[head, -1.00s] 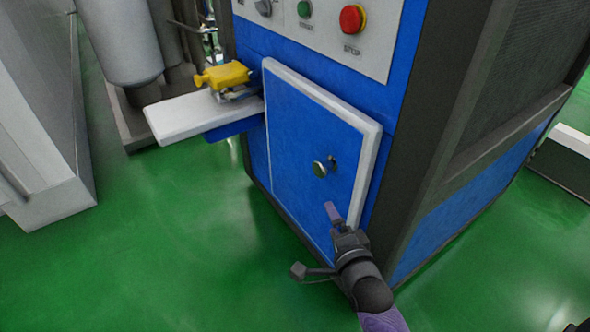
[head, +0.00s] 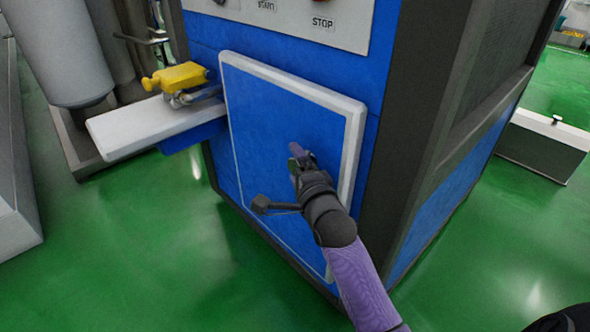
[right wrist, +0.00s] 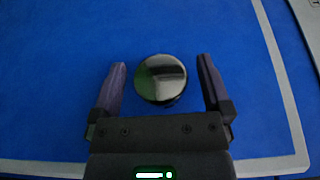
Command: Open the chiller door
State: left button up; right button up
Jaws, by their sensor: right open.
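The chiller door (head: 262,120) is a blue panel with a pale raised frame on the front of a blue and dark grey cabinet. It looks shut. Its round metal knob (right wrist: 160,80) shows in the right wrist view between the two fingers of my right gripper (right wrist: 162,85). The fingers are apart, one on each side of the knob, with a gap to it on both sides. In the head view my right gripper (head: 298,160) is in front of the door and hides most of the knob. My left gripper is not in view.
A white shelf (head: 135,126) with a yellow part (head: 180,76) sticks out left of the door. A control panel (head: 300,17) with a STOP label is above it. A low box (head: 540,145) stands at the right. Green floor in front is clear.

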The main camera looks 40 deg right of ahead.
grip_shut()
dwell(0.5)
